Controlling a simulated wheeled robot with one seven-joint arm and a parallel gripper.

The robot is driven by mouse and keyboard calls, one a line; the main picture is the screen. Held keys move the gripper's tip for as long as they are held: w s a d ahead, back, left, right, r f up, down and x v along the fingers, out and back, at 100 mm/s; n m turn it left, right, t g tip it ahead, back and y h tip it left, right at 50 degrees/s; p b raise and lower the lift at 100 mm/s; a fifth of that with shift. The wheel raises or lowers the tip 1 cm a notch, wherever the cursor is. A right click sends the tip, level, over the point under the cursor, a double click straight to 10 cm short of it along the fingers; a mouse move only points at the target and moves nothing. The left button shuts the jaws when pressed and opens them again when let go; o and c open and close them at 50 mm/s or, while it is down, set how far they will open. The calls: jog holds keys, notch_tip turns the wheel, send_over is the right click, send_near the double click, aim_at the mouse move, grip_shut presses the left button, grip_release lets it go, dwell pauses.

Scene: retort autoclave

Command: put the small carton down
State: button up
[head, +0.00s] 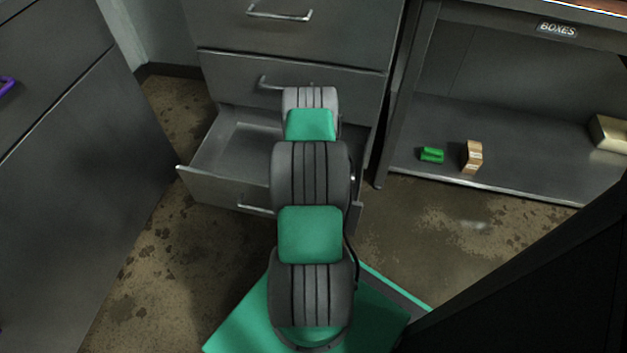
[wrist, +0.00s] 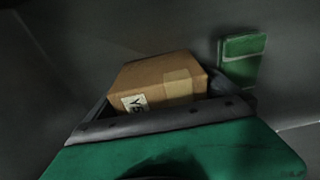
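The small carton (wrist: 150,84) is a brown cardboard box with a strip of tape and a white label, seen close up in the wrist view. It sits between the dark fingers of my gripper (wrist: 158,98), one at its left side and one at its right, and the gripper appears shut on it. Around it are plain grey surfaces; whether the carton touches one I cannot tell. In the head view my arm reaches over the open drawer (head: 213,190) and hides the gripper and the held carton.
A green object (wrist: 240,58) lies just right of the carton in the wrist view. The shelf marked BOXES (head: 520,178) holds a green item (head: 431,155), a brown-and-white carton (head: 473,157) and a tan box (head: 609,133). The shelf's middle is clear. A grey cabinet (head: 80,190) stands left.

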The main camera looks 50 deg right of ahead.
jog(key=r+p, duration=0.1)
jog(key=r, duration=0.3)
jog(key=a+r+p, duration=0.1)
jog(key=r+p, duration=0.1)
jog(key=r, duration=0.2)
jog(key=r+p, duration=0.2)
jog(key=r, duration=0.2)
jog(key=shift+s+a+r, duration=0.2)
jog(key=shift+s, duration=0.05)
jog(key=w+a+r+n, duration=0.3)
jog(key=w+a+r, duration=0.4)
jog(key=r, duration=0.4)
jog(key=w+a+r+n+t, duration=0.15)
jog(key=a+r+n, duration=0.25)
jog(key=a+r, duration=1)
jog(key=s+a+r+n, duration=0.3)
jog(key=s+a, duration=0.2)
jog(key=a, duration=0.4)
jog(key=s+a+r+n+y, duration=0.1)
jog(key=s+a+r+n, duration=0.2)
jog(key=s+a, duration=0.3)
jog(key=a+r, duration=0.1)
jog(key=a, duration=0.3)
jog(key=shift+s+a+r, duration=0.2)
jog(key=shift+s+a, duration=0.05)
jog(key=shift+s, duration=0.05)
